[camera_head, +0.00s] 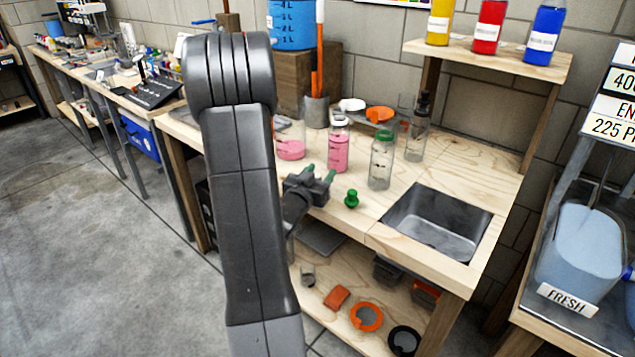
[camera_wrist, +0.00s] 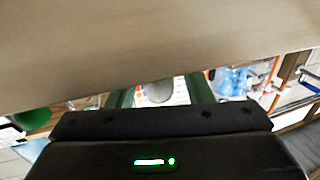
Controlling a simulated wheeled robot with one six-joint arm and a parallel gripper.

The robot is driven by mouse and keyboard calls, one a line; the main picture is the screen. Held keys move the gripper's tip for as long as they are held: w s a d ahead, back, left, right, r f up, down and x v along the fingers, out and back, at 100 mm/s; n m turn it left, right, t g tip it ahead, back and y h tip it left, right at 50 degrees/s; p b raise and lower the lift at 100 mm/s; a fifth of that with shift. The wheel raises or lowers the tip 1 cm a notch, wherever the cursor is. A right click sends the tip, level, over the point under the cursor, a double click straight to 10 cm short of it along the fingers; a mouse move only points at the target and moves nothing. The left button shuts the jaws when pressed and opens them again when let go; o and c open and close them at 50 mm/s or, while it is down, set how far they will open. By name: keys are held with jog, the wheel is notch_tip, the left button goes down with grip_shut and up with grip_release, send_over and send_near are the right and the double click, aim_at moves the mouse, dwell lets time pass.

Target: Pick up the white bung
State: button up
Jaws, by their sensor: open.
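My gripper (camera_head: 319,174) is open, with its green fingertips apart, low over the front edge of the wooden bench (camera_head: 345,226). In the wrist view, a pale grey-white rounded thing (camera_wrist: 160,93) shows between the green fingers (camera_wrist: 158,92). It may be the white bung, but I cannot tell whether it is close or in the background. A flat white round piece (camera_head: 352,104) lies at the back of the bench. A green bung (camera_head: 351,198) stands on the bench just right of my gripper.
A pink-filled bottle (camera_head: 338,150), a clear bottle with a green top (camera_head: 381,165) and a beaker with pink liquid (camera_head: 290,148) stand behind my gripper. A sink (camera_head: 437,222) is at the right. An orange piece (camera_head: 380,114) lies at the back. The bench's front right is clear.

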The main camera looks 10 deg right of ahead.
jog(key=shift+w+d, duration=0.25)
jog(key=shift+w, duration=0.1)
jog(key=shift+c, duration=0.5)
grip_shut()
jog(key=shift+r, duration=0.1)
